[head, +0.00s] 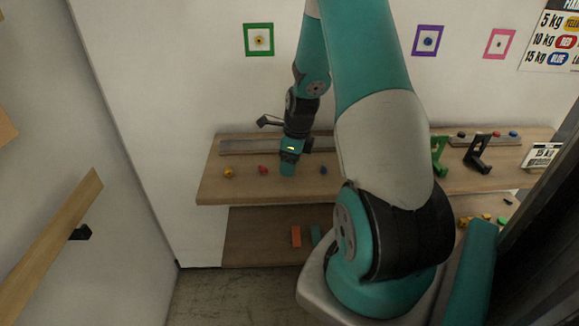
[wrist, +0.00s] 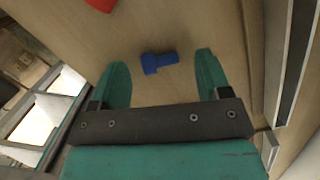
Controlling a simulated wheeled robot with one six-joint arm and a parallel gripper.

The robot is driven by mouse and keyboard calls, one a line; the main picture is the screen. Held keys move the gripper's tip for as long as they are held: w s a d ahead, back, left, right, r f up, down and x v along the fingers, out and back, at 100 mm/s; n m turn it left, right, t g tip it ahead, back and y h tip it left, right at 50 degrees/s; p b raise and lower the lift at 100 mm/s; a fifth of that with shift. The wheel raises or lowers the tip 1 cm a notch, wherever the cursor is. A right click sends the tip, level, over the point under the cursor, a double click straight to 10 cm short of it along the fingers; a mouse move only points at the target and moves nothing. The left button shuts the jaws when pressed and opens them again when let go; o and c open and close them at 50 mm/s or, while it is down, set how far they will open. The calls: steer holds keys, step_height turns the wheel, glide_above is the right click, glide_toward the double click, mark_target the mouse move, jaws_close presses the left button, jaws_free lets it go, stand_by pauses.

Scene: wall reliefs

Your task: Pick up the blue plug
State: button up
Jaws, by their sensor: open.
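The blue plug (head: 323,170) lies on the upper wooden shelf (head: 225,185), just right of my gripper (head: 288,168) in the head view. In the wrist view the blue plug (wrist: 158,62) lies on the wood beyond and between the two teal fingertips. My gripper (wrist: 160,78) is open and empty, with a finger on each side of the plug's line. I cannot tell the exact gap between the fingertips and the plug.
A red plug (head: 263,170) and a yellow plug (head: 228,172) lie left on the shelf. A grey rail (head: 240,146) runs along the back. Green (head: 438,155) and black (head: 478,153) brackets stand right. A lower shelf (head: 262,240) holds an orange block (head: 296,236).

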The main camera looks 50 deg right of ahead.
steer(key=shift+f, duration=0.45)
steer(key=shift+c, duration=0.4)
steer(key=c, duration=0.9)
step_height(320, 180, up, 20)
steer(key=shift+r+b, duration=0.1)
steer(key=shift+b, duration=0.45)
